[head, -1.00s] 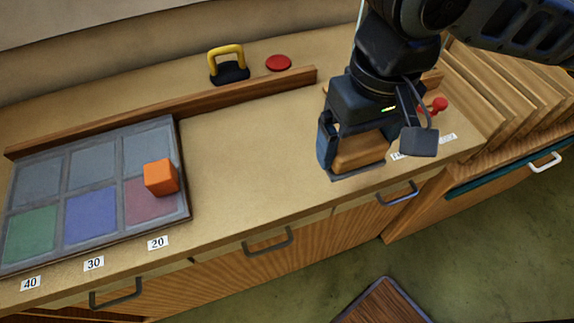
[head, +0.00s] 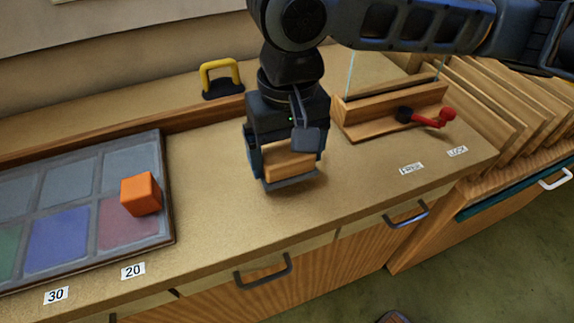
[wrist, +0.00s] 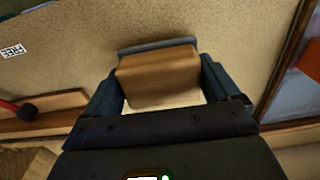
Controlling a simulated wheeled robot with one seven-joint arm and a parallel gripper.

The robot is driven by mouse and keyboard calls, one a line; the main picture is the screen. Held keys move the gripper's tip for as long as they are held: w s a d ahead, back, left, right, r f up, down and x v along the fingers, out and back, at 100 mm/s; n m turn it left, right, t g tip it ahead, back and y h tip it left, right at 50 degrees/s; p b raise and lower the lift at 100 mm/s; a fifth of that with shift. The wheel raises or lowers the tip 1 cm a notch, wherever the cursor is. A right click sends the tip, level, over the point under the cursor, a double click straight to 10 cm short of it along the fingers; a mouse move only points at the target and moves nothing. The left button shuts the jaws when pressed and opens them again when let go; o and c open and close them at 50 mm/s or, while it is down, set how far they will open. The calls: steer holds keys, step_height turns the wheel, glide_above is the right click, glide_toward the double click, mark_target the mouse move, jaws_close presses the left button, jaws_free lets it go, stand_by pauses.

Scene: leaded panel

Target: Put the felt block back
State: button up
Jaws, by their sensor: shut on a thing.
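The felt block is a wooden block (head: 289,166) with a grey felt pad along its lower face. My gripper (head: 287,172) is shut on it, one finger at each side. In the wrist view the block (wrist: 158,76) sits between the two fingers, its grey felt edge (wrist: 158,43) at the far side. It is held over the tan bench top (head: 215,185), between the leaded panel and the wooden clamp stand. I cannot tell whether the felt touches the bench.
The leaded panel (head: 168,215) lies left, with an orange cube (head: 141,194) on it. A yellow-handled tool (head: 220,78) stands behind the wooden rail. The wooden stand (head: 395,112) with a red lever (head: 433,120) is right. Upright boards (head: 500,100) stand beyond. Bench between panel and gripper is clear.

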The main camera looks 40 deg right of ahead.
mark_target(287, 168)
steer(key=shift+f, duration=1.8)
steer(key=o, duration=0.7)
steer(key=shift+f, duration=0.1)
steer(key=shift+c, duration=0.2)
step_height(287, 168, up, 12)
steer(key=shift+s+d+r+p, duration=0.1)
steer(key=shift+s+r+p, duration=0.05)
steer(key=shift+p, duration=0.35)
